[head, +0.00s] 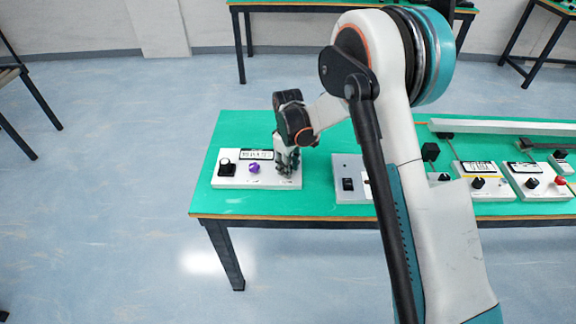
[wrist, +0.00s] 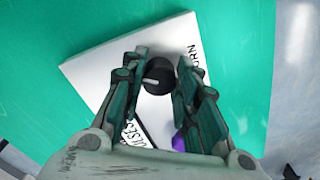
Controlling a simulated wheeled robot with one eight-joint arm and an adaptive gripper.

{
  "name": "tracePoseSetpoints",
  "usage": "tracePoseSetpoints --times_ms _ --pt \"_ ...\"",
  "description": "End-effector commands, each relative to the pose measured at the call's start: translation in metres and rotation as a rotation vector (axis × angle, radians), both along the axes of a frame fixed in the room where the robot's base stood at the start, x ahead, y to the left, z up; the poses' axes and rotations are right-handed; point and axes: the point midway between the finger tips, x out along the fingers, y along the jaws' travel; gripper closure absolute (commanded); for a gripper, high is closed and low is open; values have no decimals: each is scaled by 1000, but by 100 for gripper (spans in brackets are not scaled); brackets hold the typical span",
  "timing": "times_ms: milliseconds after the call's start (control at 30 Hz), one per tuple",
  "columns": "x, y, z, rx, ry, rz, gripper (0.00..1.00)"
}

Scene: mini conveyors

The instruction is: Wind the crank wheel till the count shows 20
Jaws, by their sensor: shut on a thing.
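A white control box (head: 231,182) sits at the left end of the green table. In the wrist view, a round black crank wheel (wrist: 158,76) with a white line stands on the box (wrist: 103,67), by printed lettering that ends in "URN". My gripper (wrist: 163,73) points down with one finger on each side of the wheel, shut on it. In the head view my gripper (head: 287,170) is over the right end of the box and hides the wheel. The count display (head: 256,154) is behind a purple button (head: 254,168); its digits are too small to read.
A black switch or knob (head: 226,166) is at the box's left end. A grey box (head: 350,170) stands to the right, partly behind my arm. More control boxes and a pale conveyor rail (head: 500,127) lie farther right. The green tabletop (head: 240,125) behind the box is clear.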

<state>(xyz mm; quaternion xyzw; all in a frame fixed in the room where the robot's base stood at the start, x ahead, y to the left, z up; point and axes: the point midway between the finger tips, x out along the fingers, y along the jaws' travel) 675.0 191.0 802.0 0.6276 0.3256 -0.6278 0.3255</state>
Motion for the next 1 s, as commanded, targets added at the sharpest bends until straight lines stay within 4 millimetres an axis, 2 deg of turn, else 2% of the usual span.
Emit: tracePoseSetpoints --times_ms 500,800,1000 --pt "-1 2 0 1 -1 -455 96" --pt "-1 2 0 1 -1 -616 96" --pt "-1 2 0 1 -1 -664 96"
